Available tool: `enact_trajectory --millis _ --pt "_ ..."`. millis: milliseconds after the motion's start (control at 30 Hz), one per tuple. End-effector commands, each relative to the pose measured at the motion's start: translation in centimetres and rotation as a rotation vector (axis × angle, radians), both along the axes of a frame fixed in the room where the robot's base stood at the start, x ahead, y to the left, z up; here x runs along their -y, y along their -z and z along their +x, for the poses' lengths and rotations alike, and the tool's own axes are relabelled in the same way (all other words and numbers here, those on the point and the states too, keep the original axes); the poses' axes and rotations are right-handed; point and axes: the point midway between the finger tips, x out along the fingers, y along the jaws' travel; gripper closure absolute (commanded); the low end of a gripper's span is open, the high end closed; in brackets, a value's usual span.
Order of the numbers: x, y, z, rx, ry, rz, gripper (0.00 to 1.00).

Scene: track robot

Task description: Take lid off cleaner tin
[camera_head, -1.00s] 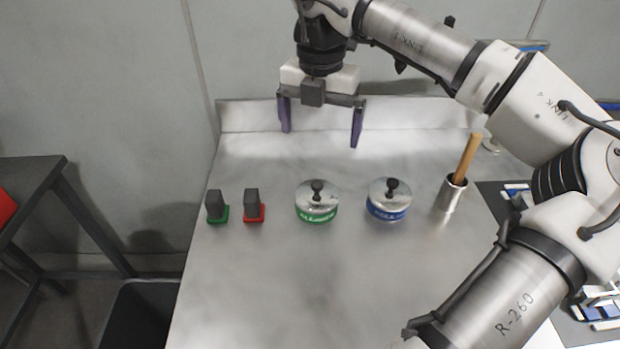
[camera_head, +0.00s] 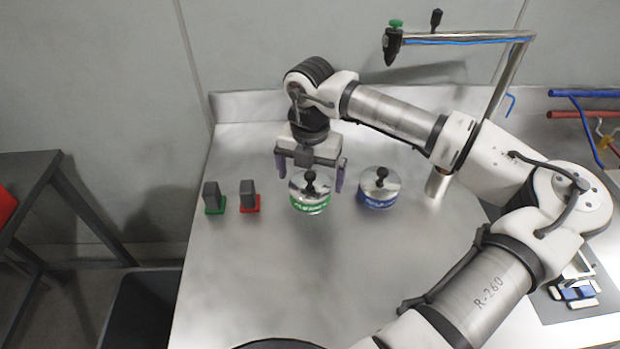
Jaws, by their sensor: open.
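A round tin with a green label (camera_head: 311,208) stands on the steel bench, its silver lid (camera_head: 298,188) on and a black knob (camera_head: 310,177) on top. A like tin with a blue label (camera_head: 376,201), also lidded, stands to its right. The lettering is too small to read surely. My gripper (camera_head: 310,185) points down with its purple fingers apart, one to each side of the green tin's knob in the picture. It looks empty and just behind or above the lid. I cannot tell its exact height or any contact.
Two dark blocks on green (camera_head: 214,201) and red (camera_head: 250,199) bases stand to the left. A metal cup (camera_head: 436,184) is right of the tins, partly behind my arm. A bent pipe stand (camera_head: 510,75) rises at the back right. The bench front (camera_head: 270,275) is clear.

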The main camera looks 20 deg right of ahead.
Motion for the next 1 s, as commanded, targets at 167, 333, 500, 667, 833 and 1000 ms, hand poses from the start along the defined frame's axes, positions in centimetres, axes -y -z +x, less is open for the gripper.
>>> enact_trajectory --millis 167,333,500,667,833,1000 --pt "0.0 0.2 0.0 0.002 -0.001 -0.001 0.0" --pt "0.0 0.2 0.0 0.002 -0.001 -0.001 0.14" --pt "0.0 0.2 0.0 0.001 -0.001 -0.001 0.37" --pt "0.0 0.2 0.0 0.001 -0.001 -0.001 0.42" --pt "0.0 0.0 0.0 0.002 -0.001 -0.001 0.42" --pt "0.1 -1.3 0.1 0.003 0.0 -0.003 0.42"
